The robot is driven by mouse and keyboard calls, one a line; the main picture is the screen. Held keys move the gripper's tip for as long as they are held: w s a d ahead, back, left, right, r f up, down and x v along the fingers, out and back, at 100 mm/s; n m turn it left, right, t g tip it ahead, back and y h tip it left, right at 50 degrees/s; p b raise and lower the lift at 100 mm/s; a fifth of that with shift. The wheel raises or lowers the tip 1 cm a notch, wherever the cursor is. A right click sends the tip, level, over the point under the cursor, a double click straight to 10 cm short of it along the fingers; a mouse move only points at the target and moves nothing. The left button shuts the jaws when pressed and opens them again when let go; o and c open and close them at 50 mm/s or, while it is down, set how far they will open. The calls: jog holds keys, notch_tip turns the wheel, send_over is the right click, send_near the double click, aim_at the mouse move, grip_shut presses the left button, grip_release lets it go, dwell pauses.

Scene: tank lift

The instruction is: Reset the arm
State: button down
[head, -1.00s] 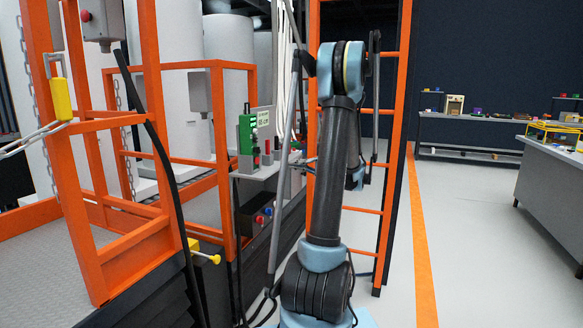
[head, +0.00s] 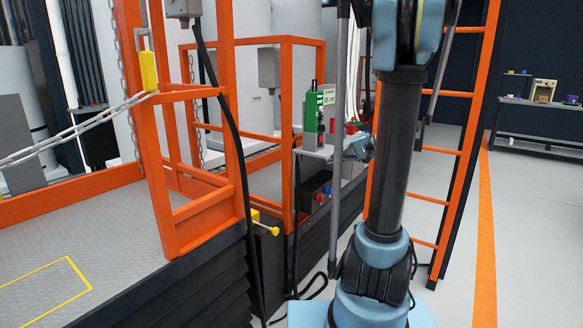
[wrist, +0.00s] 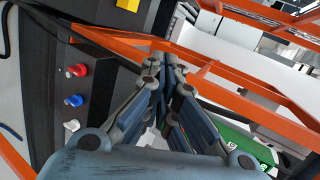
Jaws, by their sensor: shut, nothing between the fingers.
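My gripper (wrist: 160,65) is shut and empty in the wrist view, its fingertips together in front of the orange rails. In the head view my arm (head: 400,140) stands upright right of centre, in front of the orange ladder (head: 465,120). Its top is cut off by the frame edge. A small light-blue part of my arm shows behind it, near the grey shelf, but the fingers cannot be made out there.
The orange-railed lift platform (head: 100,220) fills the left, with a chain (head: 75,132) across its opening. A green device (head: 313,115) stands on the shelf. Red (wrist: 78,70) and blue (wrist: 75,100) knobs sit beside my gripper.

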jog(key=s+a+f+n+g+h, duration=0.15)
jog(key=s+f+h, duration=0.3)
jog(key=s, duration=0.65)
jog(key=s+a+f+n+g+h, duration=0.1)
jog(key=s+f+n+g+h, duration=0.3)
jog(key=s, duration=0.7)
jog(key=s+d+f+t+h, duration=0.2)
jog(key=s+d+f+h, duration=0.1)
jog(key=s+d+f, duration=0.2)
jog(key=shift+s+d+f, duration=0.15)
jog(key=shift+s+f, duration=0.3)
jog(key=shift+s, duration=0.7)
jog(key=shift+m, duration=0.25)
jog(key=shift+w+f, duration=0.2)
jog(key=shift+w, duration=0.25)
